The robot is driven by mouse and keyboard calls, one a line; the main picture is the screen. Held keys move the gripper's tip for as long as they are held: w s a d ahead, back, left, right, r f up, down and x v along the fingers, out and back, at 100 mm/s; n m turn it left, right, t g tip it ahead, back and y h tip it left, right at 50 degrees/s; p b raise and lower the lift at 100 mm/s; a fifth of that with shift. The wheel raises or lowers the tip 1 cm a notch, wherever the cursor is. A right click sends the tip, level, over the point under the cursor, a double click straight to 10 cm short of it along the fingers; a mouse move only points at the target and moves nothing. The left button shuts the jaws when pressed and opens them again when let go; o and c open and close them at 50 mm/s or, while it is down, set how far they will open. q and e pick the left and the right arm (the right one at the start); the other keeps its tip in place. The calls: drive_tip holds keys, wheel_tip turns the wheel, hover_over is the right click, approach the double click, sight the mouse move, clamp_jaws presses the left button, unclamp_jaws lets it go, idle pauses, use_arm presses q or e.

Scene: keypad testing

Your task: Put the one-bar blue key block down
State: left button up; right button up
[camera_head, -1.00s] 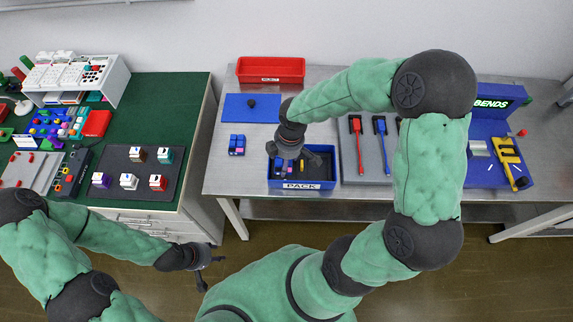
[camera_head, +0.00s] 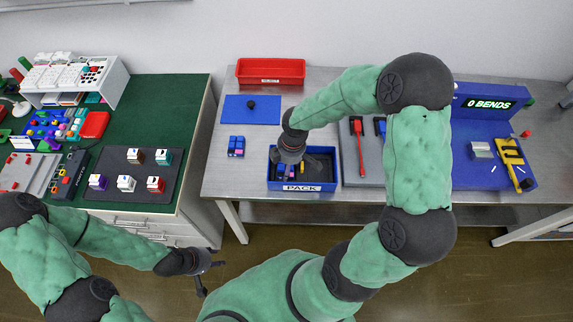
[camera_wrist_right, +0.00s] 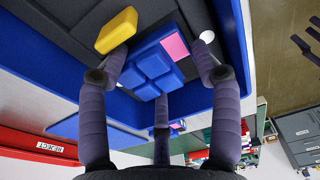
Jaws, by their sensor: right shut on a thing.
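The blue key block (camera_wrist_right: 152,68) has several raised blue squares and a pink patch; its bar marking cannot be made out. In the right wrist view it sits among the three fingers of my right gripper (camera_wrist_right: 158,85), which is shut on it. In the head view my right gripper (camera_head: 291,160) reaches down into the left part of the blue PACK tray (camera_head: 331,186) and partly hides the block. Whether the block touches the tray floor cannot be told. A yellow piece (camera_wrist_right: 117,30) lies beside it. My left gripper (camera_head: 205,276) is empty with spread fingers, away from the tables.
Another blue block (camera_head: 236,146) stands on the metal table left of the tray. A grey panel with a red tool (camera_head: 358,140) is right of the tray.

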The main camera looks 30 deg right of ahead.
drive_tip(key=shift+s+f, duration=0.1)
drive_tip(key=shift+f, duration=0.1)
drive_tip(key=o, duration=0.9)
drive_tip(key=shift+o, duration=1.2)
drive_tip(key=shift+f, duration=0.1)
drive_tip(key=shift+r, duration=0.35)
wheel_tip(320, 180, up, 12)
drive_tip(key=d+p, duration=0.1)
drive_tip(key=p, duration=0.3)
drive_tip(key=shift+s, duration=0.3)
drive_tip(key=shift+d, duration=0.1)
